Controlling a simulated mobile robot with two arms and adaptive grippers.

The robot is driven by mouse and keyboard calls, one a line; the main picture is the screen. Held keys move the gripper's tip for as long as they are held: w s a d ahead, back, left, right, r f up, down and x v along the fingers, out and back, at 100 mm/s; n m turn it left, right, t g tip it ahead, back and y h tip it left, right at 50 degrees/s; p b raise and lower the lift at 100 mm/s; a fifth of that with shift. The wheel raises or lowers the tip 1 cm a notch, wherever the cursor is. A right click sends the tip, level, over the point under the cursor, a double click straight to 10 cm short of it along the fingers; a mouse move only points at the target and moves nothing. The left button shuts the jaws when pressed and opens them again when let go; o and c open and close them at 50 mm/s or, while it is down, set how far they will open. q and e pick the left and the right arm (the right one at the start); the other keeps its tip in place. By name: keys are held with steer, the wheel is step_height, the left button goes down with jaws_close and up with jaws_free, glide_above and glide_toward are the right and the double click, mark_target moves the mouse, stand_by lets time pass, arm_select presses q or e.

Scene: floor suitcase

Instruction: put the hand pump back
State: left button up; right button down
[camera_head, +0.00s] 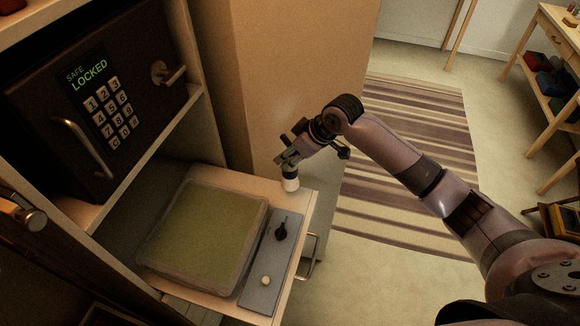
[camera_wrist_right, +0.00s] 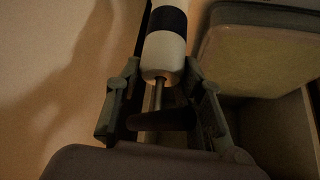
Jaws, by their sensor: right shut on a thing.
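The hand pump (camera_wrist_right: 165,55) has a white body with a dark band and a thin metal rod. In the head view its white end (camera_head: 291,182) points down just below my right gripper (camera_head: 290,158). My right gripper (camera_wrist_right: 165,95) is shut on the pump, its fingers either side of the rod end. The pump is over the far right corner of a pulled-out wooden shelf (camera_head: 302,197); I cannot tell whether it touches the wood. Much of the pump is hidden by the gripper in the head view. My left gripper is not in view.
A clear-lidded greenish box (camera_head: 205,235) fills most of the shelf. Beside it lies a grey panel (camera_head: 262,285) with a black knob (camera_head: 281,231) and a pale knob (camera_head: 266,281). A locked safe (camera_head: 100,90) stands above. A tall tan panel (camera_head: 290,80) rises close behind my gripper.

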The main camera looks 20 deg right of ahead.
steer(key=shift+f, duration=2.85)
steer(key=c, duration=1.1)
jaws_free()
steer(key=v, duration=1.2)
